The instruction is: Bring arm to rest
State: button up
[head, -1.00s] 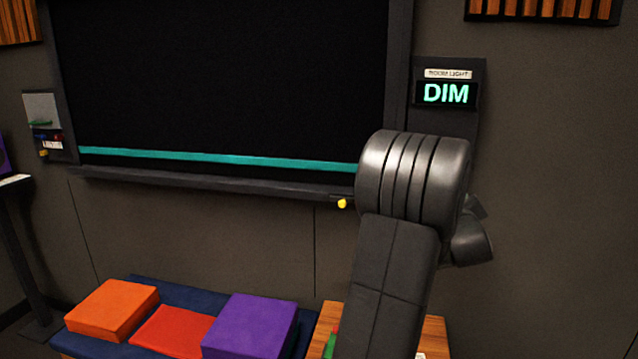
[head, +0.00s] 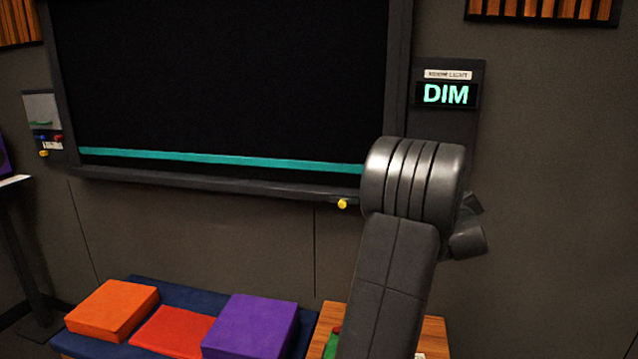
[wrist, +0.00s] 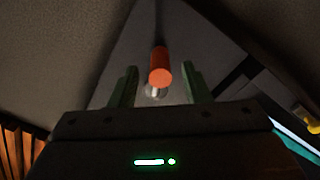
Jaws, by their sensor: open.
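My arm (head: 395,280) rises in front of the wall panel in the head view and covers the panel's lower part. In that view my gripper is hidden behind the arm. In the wrist view my gripper (wrist: 160,88) is open, with two green fingers apart. An orange cylinder (wrist: 161,68) on a short metal stem shows between the fingers in the picture, against a grey panel (wrist: 155,30). The fingers show a gap on both sides of it; I cannot tell how far beyond them it is. The panel's display (head: 446,94) reads DIM under a room light label.
A large dark screen (head: 220,80) with a teal strip hangs left of my arm. A yellow knob (head: 342,204) sits at its lower right edge. Below are a bench with orange (head: 112,309), red (head: 172,331) and purple (head: 250,326) cushions and a wooden surface (head: 432,335).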

jog(key=x, duration=0.3)
jog(key=shift+w, duration=0.1)
jog(key=shift+s+d+r+n+p, duration=0.2)
jog(key=shift+d+r+n+p, duration=0.25)
jog(key=shift+n, duration=0.55)
